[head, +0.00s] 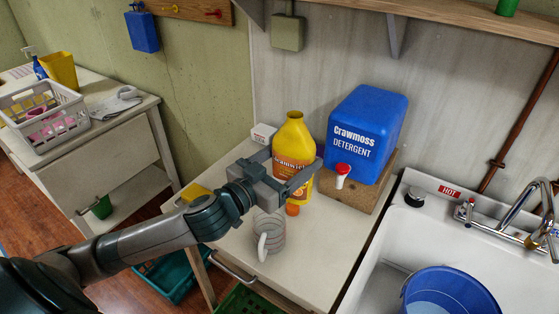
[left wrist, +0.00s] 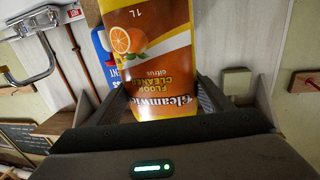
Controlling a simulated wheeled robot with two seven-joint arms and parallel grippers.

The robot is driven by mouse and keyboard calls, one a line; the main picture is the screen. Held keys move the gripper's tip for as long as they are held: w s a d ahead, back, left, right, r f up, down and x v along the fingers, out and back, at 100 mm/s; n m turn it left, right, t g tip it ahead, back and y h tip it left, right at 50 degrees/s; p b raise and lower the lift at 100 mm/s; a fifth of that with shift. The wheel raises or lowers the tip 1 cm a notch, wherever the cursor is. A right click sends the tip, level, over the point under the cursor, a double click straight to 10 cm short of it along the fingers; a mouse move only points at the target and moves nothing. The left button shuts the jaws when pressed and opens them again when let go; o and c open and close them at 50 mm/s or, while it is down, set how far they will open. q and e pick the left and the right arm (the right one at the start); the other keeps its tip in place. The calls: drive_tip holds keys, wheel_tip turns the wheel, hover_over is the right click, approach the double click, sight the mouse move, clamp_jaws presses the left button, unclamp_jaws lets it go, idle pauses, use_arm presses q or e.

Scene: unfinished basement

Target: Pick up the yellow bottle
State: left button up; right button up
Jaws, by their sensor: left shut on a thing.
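The yellow bottle (head: 294,139) stands upright on the white counter in the head view, with an orange label reading as a citrus floor cleaner. My left gripper (head: 298,176) is shut on it around the label, with a finger across its front. In the left wrist view the bottle (left wrist: 150,55) fills the space between the fingers of my left gripper (left wrist: 160,105) and appears upside down. Whether its base touches the counter cannot be told. My right gripper is in neither view.
A blue detergent container (head: 366,135) with a red-and-white tap sits on a cork block (head: 352,190) right of the bottle. A striped mug (head: 270,233) and an orange cap (head: 292,210) are in front. A white box (head: 263,134) stands behind; the sink (head: 380,275) is at right.

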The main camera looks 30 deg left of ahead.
use_arm(q)
drive_tip(key=shift+d+r, duration=0.45)
drive_tip(key=shift+d, duration=0.2)
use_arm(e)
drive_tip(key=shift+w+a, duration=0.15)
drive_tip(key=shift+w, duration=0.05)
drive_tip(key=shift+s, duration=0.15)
